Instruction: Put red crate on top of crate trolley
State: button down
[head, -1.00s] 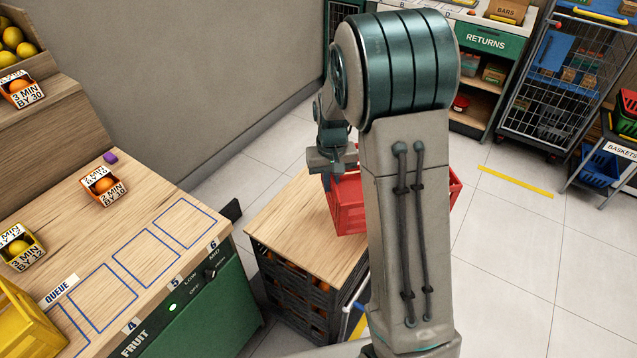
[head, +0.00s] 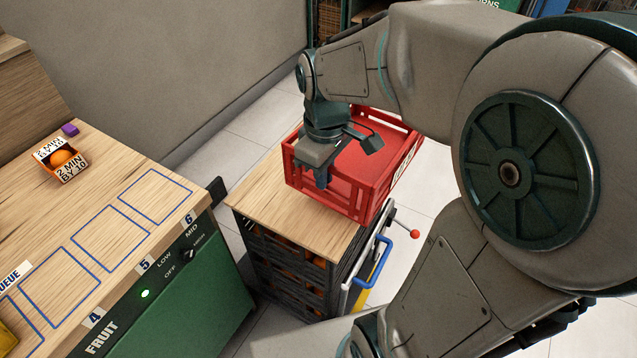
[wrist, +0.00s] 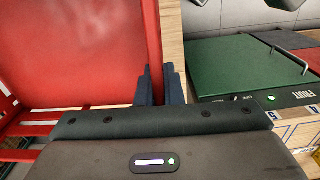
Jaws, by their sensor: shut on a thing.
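The crate trolley is a stack of black crates (head: 285,265) holding oranges, with a wooden top (head: 268,208) and a blue handle (head: 380,258). The red crate (head: 335,190) is upright over the far right part of the wooden top; I cannot tell whether it rests on it or hangs just above. My gripper (head: 322,178) points down and is shut on the crate's near left wall. In the wrist view my fingers (wrist: 160,85) straddle the wall edge of the red crate (wrist: 80,50). The crate's far right side is partly hidden by my arm.
A wooden counter (head: 110,190) with marked squares and a green FRUIT panel (head: 185,300) stands close left of the trolley. A small orange box (head: 63,165) sits on it. A grey wall (head: 190,60) is behind. Pale floor tiles lie right of the trolley.

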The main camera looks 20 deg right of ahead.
jog(key=shift+n, duration=0.4)
jog(key=shift+w+a+f, duration=1.1)
jog(key=shift+w+f, duration=0.25)
jog(key=shift+f, duration=0.55)
jog(key=shift+w+a+f, duration=1.15)
jog(key=shift+w+f, duration=0.2)
jog(key=shift+f, duration=0.5)
jog(key=shift+w+a+f, duration=1.1)
jog(key=shift+w+f, duration=0.25)
jog(key=shift+f, duration=0.55)
jog(key=shift+b, duration=0.3)
jog(key=shift+f, duration=0.25)
jog(key=c, duration=1.6)
grip_release()
jog(key=shift+o, duration=0.2)
jog(key=shift+r, duration=0.15)
